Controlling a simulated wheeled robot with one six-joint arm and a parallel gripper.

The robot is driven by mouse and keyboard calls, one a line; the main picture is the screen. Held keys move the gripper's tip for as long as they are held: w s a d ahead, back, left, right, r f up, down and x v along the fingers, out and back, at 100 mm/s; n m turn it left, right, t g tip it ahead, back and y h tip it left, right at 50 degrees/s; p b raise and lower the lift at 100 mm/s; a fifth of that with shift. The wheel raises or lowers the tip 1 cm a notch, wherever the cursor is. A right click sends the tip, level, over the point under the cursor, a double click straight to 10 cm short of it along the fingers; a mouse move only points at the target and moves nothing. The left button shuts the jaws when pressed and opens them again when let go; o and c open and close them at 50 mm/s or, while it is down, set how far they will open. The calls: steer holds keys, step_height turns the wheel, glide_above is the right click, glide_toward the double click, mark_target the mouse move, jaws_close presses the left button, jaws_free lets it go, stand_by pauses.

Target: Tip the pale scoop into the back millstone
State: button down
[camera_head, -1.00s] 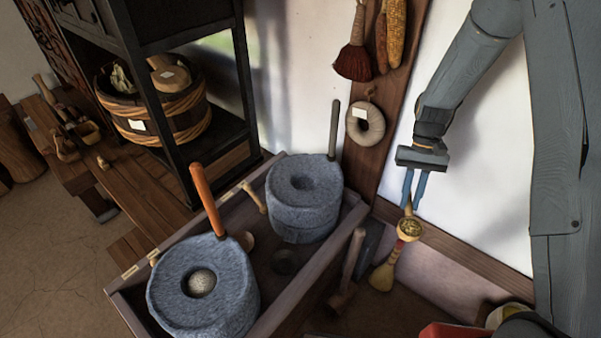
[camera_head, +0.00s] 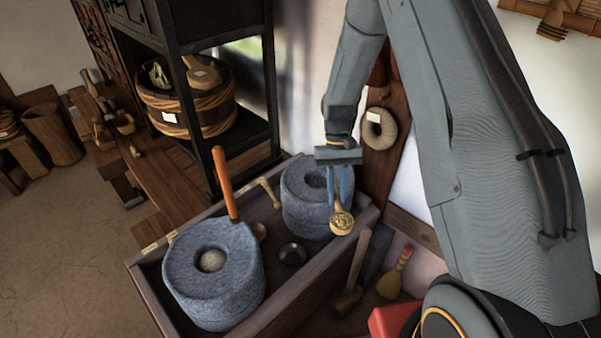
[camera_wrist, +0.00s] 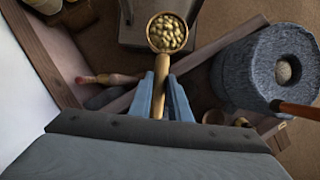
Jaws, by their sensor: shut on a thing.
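My gripper (camera_head: 341,187) is shut on the handle of the pale scoop (camera_head: 342,222). In the wrist view the scoop (camera_wrist: 167,34) points away from my fingers, level, its bowl full of pale grains. In the head view the scoop is in front of the right side of the back millstone (camera_head: 302,203), near its rim. The back millstone is grey stone with a dark hole in its top, partly hidden by my fingers. I cannot tell how high above the stone the scoop is.
A brush (camera_head: 394,275) and a mallet (camera_head: 352,280) are at the right.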

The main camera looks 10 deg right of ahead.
steer(key=w+a+f+m+t+y+b, duration=0.2)
steer(key=w+a+m+t+y, duration=0.15)
steer(key=w+a+m, duration=0.8)
steer(key=w+d+m+t+h+b, duration=0.2)
steer(key=d+m+t, duration=0.3)
steer(key=m, duration=1.7)
steer(key=shift+w+d+f+t+h, duration=0.35)
steer(key=shift+d+h, duration=0.1)
steer(key=shift+d, duration=1.05)
steer(key=shift+b, duration=0.35)
steer(key=shift+f, duration=0.15)
step_height(320, 180, down, 7)
steer(key=b, duration=1)
steer(key=shift+d+r+p, duration=0.1)
steer(key=shift+r+p, duration=0.25)
steer(key=shift+p, duration=0.6)
